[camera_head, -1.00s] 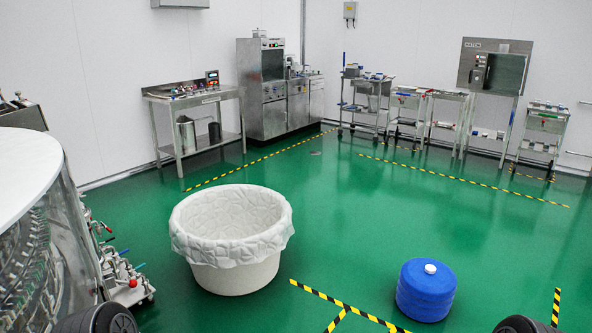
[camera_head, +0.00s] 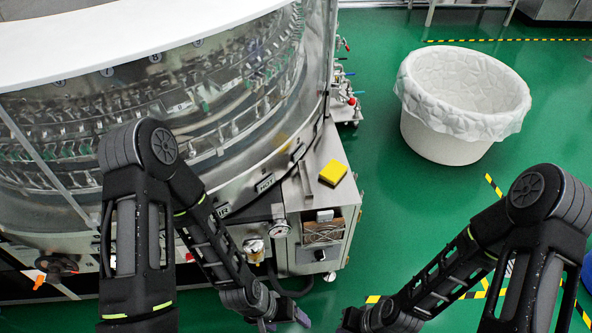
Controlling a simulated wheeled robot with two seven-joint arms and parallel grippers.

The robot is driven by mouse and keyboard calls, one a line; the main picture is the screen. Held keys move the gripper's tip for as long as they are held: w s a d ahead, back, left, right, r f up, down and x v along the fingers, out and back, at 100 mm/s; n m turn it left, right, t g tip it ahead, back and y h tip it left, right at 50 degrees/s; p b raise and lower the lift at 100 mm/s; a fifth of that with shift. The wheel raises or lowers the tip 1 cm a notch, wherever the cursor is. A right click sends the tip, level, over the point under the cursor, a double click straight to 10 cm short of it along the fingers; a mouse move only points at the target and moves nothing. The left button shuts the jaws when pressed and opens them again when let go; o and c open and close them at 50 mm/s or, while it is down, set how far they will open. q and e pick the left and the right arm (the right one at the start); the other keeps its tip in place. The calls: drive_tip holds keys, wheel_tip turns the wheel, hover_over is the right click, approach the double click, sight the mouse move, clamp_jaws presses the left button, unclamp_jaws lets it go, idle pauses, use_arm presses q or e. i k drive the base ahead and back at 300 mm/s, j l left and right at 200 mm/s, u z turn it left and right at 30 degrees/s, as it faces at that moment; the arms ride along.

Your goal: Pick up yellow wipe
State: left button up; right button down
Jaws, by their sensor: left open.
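The yellow wipe (camera_head: 333,173) is a small flat yellow block. It lies on the light metal top of a cabinet (camera_head: 312,192) at the front of the washer, towards its right edge. My left gripper (camera_head: 286,321) is low in the picture at the bottom edge, its fingers apart and only partly in view. It is below the cabinet in the picture, well apart from the wipe. My right arm ends at the bottom edge, right of the left gripper. Its gripper (camera_head: 348,325) is mostly cut off, so its jaws cannot be made out.
The large round glass-walled washer (camera_head: 180,90) fills the upper left. Gauges and valves (camera_head: 279,229) sit on its front beside the cabinet. A white lined tub (camera_head: 450,140) stands on the green floor at the right. The floor between cabinet and tub is clear.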

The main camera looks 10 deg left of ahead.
sight(332, 173)
drive_tip(key=i+l, duration=0.15)
drive_tip(key=l, duration=0.2)
drive_tip(key=i+l, duration=0.15)
drive_tip(key=l, duration=0.25)
drive_tip(key=i+l, duration=0.15)
drive_tip(key=l, duration=0.2)
drive_tip(key=i+l, duration=0.15)
drive_tip(key=l, duration=0.25)
